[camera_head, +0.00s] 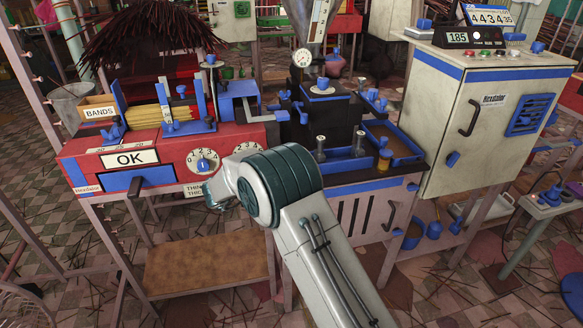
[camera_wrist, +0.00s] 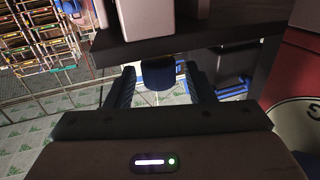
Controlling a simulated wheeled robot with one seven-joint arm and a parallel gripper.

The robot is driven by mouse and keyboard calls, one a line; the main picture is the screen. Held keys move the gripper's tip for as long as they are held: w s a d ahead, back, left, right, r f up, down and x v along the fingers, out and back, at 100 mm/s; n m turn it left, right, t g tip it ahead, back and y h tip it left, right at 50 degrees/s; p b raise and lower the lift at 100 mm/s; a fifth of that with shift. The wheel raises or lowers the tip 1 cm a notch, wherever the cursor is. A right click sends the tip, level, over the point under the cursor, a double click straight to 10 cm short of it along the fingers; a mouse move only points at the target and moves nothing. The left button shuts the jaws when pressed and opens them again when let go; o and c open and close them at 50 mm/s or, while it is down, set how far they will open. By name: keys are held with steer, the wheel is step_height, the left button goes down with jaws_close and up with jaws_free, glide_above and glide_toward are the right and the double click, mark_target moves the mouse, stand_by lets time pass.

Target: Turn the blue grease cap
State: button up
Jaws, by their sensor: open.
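A dark blue round cap (camera_wrist: 158,74) shows in the wrist view, below the edge of a dark overhanging slab (camera_wrist: 180,36). It lies between the two fingertips of my gripper (camera_wrist: 161,84), with a visible gap on each side. My gripper is open and holds nothing.
A white dial (camera_wrist: 299,122) on a red panel stands close on the right in the wrist view. The dark extruder (camera_head: 335,115) and a blue-edged tray (camera_head: 395,141) stand right of the red machine. A brown lower shelf (camera_head: 205,262) lies below it.

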steer(key=p+v, duration=0.1)
steer(key=v, duration=1.2)
steer(key=shift+a+p, duration=0.3)
steer(key=shift+p, duration=0.05)
steer(key=shift+s, duration=0.2)
